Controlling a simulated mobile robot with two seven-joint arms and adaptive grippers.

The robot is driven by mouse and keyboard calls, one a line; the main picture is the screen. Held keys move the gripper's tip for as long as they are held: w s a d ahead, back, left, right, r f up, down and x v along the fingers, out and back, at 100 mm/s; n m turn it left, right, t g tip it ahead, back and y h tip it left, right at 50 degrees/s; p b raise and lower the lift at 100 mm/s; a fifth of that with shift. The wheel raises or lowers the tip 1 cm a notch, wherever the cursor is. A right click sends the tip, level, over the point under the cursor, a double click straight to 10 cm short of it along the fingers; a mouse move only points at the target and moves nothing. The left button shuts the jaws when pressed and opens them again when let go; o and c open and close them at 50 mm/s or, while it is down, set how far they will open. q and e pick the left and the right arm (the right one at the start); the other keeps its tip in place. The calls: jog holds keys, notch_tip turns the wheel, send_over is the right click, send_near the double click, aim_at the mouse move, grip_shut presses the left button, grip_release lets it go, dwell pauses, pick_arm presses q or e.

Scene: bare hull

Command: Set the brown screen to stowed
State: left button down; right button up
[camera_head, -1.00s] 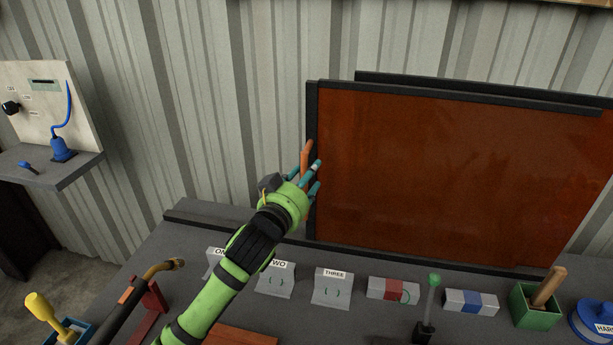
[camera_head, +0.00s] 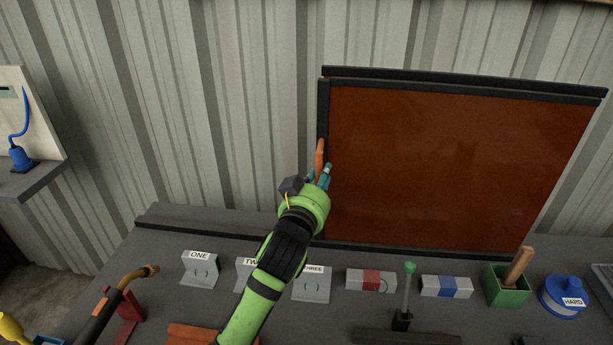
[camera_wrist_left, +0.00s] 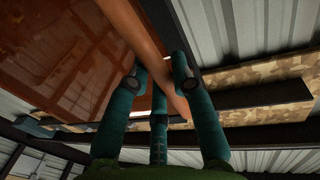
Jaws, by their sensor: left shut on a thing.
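The brown screen (camera_head: 440,165) is a tall reddish-brown panel in a dark frame, standing upright along the back of the bench. Its left edge lies nearly in line with the left end of the dark top rail (camera_head: 460,82). An orange-brown upright handle (camera_head: 320,152) is at the screen's left edge. My left gripper (camera_head: 319,175) is shut on this handle, its teal fingers around it. In the left wrist view the handle (camera_wrist_left: 143,35) runs between the fingers (camera_wrist_left: 155,80), with the brown screen (camera_wrist_left: 60,50) beside it. My right gripper is not in view.
Grey blocks labelled ONE (camera_head: 200,272) and THREE (camera_head: 312,287) stand on the bench below my arm. A green-knobbed lever (camera_head: 408,290), a green box (camera_head: 508,287) and a blue HARD item (camera_head: 563,297) are farther right. A torch (camera_head: 118,292) lies at left.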

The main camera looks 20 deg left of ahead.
pick_arm(q)
jog(key=shift+d, duration=0.15)
jog(key=c, duration=1.2)
grip_release()
jog(key=shift+c, duration=0.2)
jog(key=shift+o, duration=1)
jog(key=shift+w+d, duration=0.1)
jog(key=shift+d, duration=0.1)
jog(key=s, duration=1.2)
jog(key=shift+d, duration=0.3)
